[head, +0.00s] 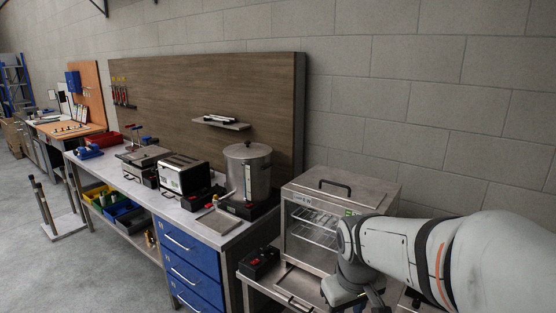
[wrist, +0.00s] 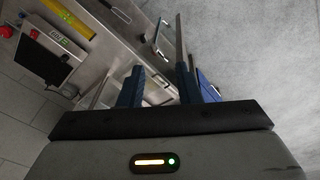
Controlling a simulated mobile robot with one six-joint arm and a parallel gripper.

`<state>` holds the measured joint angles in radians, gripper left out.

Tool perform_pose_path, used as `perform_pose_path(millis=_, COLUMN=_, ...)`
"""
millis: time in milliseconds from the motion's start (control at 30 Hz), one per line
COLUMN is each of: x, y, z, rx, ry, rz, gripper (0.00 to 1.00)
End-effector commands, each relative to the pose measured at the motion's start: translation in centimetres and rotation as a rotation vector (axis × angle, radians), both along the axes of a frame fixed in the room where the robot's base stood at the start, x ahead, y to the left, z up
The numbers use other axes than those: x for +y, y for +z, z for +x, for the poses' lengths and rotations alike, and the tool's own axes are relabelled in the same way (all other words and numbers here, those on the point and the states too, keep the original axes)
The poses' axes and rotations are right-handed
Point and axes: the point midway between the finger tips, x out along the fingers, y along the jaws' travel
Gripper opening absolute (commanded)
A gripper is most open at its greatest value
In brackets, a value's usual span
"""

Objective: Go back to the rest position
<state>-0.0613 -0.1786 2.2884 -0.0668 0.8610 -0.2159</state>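My gripper (wrist: 160,85) shows in the wrist view with its two dark blue fingers apart and nothing between them. Steel surfaces show behind the gap, away from the fingers. In the head view my arm reaches in from the right, and its wrist hangs in front of the glass-fronted steel cabinet (head: 309,222). The fingertips are not clearly visible in the head view.
A steel urn (head: 247,175) and a toaster (head: 184,175) stand on the long bench with blue drawers (head: 190,248). A black box with red buttons (head: 259,262) sits left of the cabinet. Open grey floor (head: 100,280) lies at the left.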

Motion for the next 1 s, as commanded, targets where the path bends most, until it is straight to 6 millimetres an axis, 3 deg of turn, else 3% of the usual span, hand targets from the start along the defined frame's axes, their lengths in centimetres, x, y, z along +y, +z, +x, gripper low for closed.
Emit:
perform_pose_path(millis=100, x=-0.8, y=0.4, z=-3.8, rx=-0.016, ry=-0.124, rz=0.04, gripper=0.31)
perform_pose_path(millis=333, x=-1.4, y=0.0, z=-9.4, rx=-0.031, ry=-0.315, rz=0.102, gripper=0.31)
perform_pose_path(millis=400, x=-1.3, y=-2.6, z=-9.3, rx=-0.027, ry=-0.313, rz=0.102, gripper=0.31)
perform_pose_path(millis=567, x=-1.3, y=-6.0, z=-9.2, rx=-0.032, ry=-0.31, rz=0.101, gripper=0.31)
perform_pose_path(millis=1000, x=-1.1, y=-17.9, z=-9.4, rx=-0.048, ry=-0.304, rz=0.1, gripper=0.31)
